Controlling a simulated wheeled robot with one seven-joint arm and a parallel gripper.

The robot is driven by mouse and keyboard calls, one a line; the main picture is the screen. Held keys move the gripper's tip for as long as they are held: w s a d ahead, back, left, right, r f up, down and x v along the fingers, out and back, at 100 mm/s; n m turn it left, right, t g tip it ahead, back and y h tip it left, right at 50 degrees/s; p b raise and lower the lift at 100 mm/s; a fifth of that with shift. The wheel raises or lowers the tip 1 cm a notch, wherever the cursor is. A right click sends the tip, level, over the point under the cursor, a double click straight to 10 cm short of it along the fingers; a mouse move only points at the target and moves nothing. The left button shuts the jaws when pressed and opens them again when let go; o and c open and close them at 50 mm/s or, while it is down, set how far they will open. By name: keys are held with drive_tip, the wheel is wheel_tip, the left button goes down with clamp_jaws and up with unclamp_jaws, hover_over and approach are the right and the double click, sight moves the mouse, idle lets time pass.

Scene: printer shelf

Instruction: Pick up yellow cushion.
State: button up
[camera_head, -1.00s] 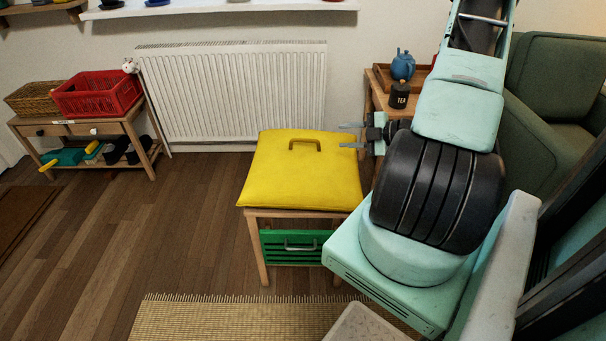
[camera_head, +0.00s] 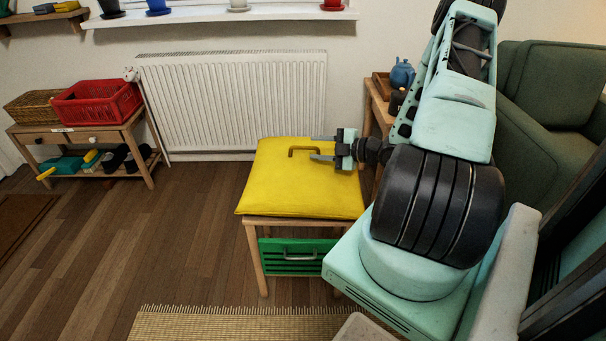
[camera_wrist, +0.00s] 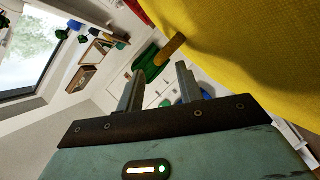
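The yellow cushion (camera_head: 298,187) lies flat on a small wooden stool (camera_head: 300,223) in the head view. It has a brown loop handle (camera_head: 304,151) on its top. My gripper (camera_head: 318,148) is open at the right of the handle, its two fingers pointing left over the cushion. In the wrist view the cushion (camera_wrist: 262,50) fills the upper right, and the handle (camera_wrist: 171,48) shows just beyond the open fingers (camera_wrist: 158,82). Nothing is between the fingers that I can make out.
A green crate (camera_head: 288,256) sits under the cushion. A white radiator (camera_head: 235,100) stands behind it. A side table with a blue teapot (camera_head: 402,72) is at the right, close to my arm.

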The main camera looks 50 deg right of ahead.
sight(309, 148)
drive_tip(key=x, duration=0.5)
drive_tip(key=shift+w+f, duration=0.1)
drive_tip(key=shift+f, duration=0.15)
clamp_jaws()
idle(1.2)
